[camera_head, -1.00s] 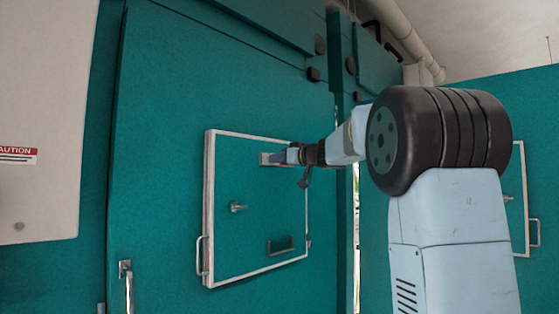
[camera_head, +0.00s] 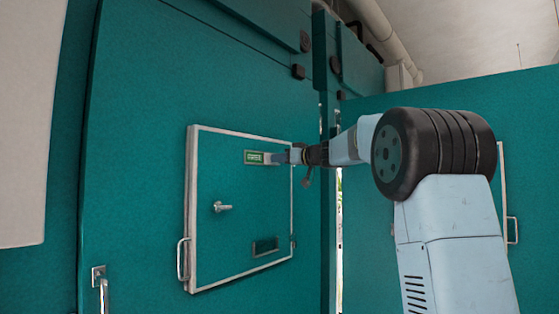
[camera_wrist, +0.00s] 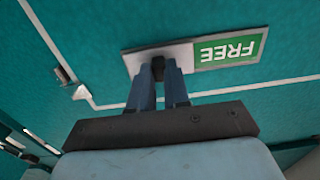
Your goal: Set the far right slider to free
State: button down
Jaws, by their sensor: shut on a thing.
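The slider (camera_head: 258,157) is a small plate near the top of the white-framed hatch on the teal chamber door. A green label shows on its left part in the head view; in the wrist view the plate (camera_wrist: 185,60) appears upside down and the green label (camera_wrist: 228,51) reads FREE. My gripper (camera_head: 284,156) is at the right part of the plate. In the wrist view its two blue fingers (camera_wrist: 158,72) are closed around a small dark knob (camera_wrist: 158,66) on the slider, beside the label.
The hatch (camera_head: 190,220) has a white frame, a latch handle (camera_head: 221,207) in its middle and a dark recessed slot (camera_head: 265,246) low on the right. A side handle (camera_head: 182,259) sticks out at its left edge. Another teal chamber (camera_head: 440,100) stands to the right.

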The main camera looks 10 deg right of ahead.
jog(key=c, duration=1.4)
grip_release()
jog(key=shift+w+d, duration=0.1)
jog(key=shift+d, duration=0.2)
jog(key=o, duration=0.3)
jog(key=shift+a, duration=0.1)
jog(key=v, duration=1.3)
jog(key=shift+s, duration=0.35)
